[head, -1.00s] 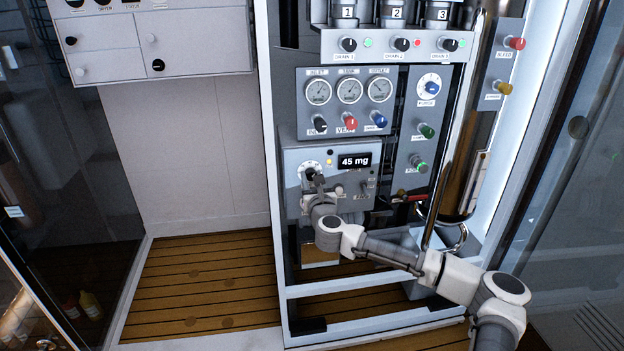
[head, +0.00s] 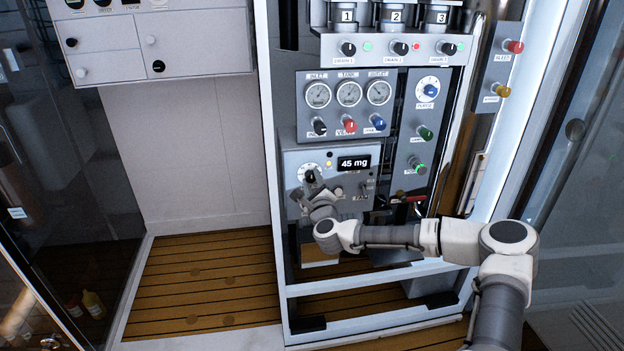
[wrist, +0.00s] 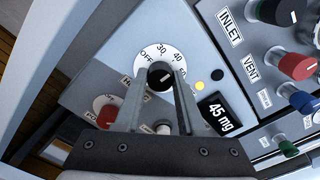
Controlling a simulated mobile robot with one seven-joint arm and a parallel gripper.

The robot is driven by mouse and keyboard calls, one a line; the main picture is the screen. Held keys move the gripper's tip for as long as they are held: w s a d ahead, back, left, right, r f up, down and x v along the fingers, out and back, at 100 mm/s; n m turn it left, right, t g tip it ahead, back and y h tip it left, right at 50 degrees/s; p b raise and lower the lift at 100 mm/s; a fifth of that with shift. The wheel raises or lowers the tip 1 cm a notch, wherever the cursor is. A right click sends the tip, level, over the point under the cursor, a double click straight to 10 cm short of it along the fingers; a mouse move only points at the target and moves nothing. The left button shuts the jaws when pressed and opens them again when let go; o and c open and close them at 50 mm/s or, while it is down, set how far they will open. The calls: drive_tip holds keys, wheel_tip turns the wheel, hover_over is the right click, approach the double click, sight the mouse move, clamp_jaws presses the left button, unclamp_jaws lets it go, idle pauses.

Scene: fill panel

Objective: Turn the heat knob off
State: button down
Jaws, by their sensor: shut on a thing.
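The heat knob (wrist: 160,77) is a small black knob on a white dial marked OFF, 30 and 40, on the grey lower panel box. My gripper (wrist: 160,90) has one finger on each side of this knob and is shut on it. In the head view my gripper (head: 313,187) reaches the dial (head: 308,168) from below and hides part of it. The knob's exact pointing is hard to read. A display (head: 354,162) to the right of the dial reads 45 mg.
A red knob (wrist: 107,115) sits close beside my fingers in the wrist view. Gauges (head: 349,93) and the inlet, vent and blue knobs (head: 349,126) are above the box. A red-handled valve (head: 408,198) is to the right.

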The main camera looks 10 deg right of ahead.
drive_tip(key=n, duration=0.4)
drive_tip(key=shift+n, duration=0.3)
drive_tip(key=n, duration=0.4)
drive_tip(key=shift+n, duration=0.3)
drive_tip(key=n+b, duration=0.2)
drive_tip(key=n, duration=0.2)
drive_tip(key=shift+n, duration=0.3)
drive_tip(key=shift+r+n+b, duration=0.1)
drive_tip(key=shift+n+b, duration=1.1)
drive_tip(key=shift+n, duration=0.9)
drive_tip(key=c, duration=0.5)
unclamp_jaws()
drive_tip(key=shift+s, duration=0.15)
